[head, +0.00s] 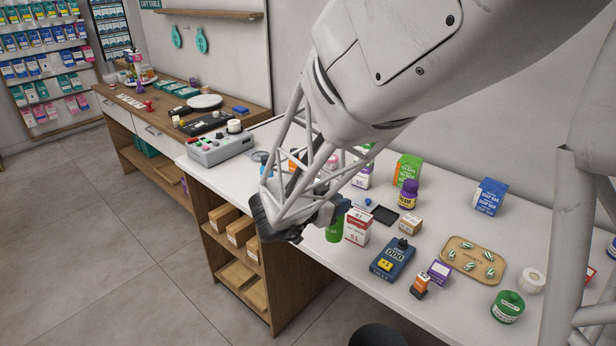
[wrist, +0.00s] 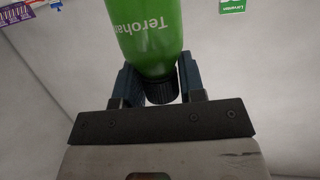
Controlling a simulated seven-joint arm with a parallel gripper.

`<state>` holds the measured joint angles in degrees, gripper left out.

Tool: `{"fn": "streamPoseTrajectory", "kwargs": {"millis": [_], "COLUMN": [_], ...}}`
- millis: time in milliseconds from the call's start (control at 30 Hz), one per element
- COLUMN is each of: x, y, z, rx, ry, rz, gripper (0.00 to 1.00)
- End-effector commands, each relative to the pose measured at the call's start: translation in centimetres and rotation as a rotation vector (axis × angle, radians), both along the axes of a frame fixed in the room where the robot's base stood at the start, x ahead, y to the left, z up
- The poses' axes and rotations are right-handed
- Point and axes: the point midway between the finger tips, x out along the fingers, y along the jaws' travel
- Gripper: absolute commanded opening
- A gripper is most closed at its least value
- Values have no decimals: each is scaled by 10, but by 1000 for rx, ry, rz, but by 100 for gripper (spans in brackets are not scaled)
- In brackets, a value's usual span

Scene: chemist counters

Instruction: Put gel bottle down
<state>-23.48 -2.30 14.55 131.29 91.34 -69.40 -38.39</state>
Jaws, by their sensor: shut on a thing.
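The gel bottle is green with white lettering and a dark cap. In the wrist view the bottle (wrist: 150,30) stands between the two fingers of my gripper (wrist: 160,85), which are shut on it at the cap end. In the head view my gripper (head: 332,208) is over the white counter near its front edge, and the lower green part of the bottle (head: 334,232) shows beneath it. The upper part is hidden by my gripper. I cannot tell whether the bottle's base touches the counter (head: 462,222).
A red and white box (head: 358,227) stands close right of the bottle. A dark blue device (head: 393,260), a small tan box (head: 410,224), a purple jar (head: 407,194) and a wooden tray (head: 452,247) are further right. A grey control box (head: 219,147) is at the counter's left end.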

Motion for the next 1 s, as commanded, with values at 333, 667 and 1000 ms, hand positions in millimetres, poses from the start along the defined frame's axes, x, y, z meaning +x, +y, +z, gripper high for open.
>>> {"fn": "streamPoseTrajectory", "kwargs": {"millis": [333,667,1000], "x": [0,13,57], "y": [0,1,6], "z": [-3,-4,-8], "rx": [1,0,-1], "ry": [-1,0,-1], "rz": [0,-1,0], "gripper": [0,0,0]}}
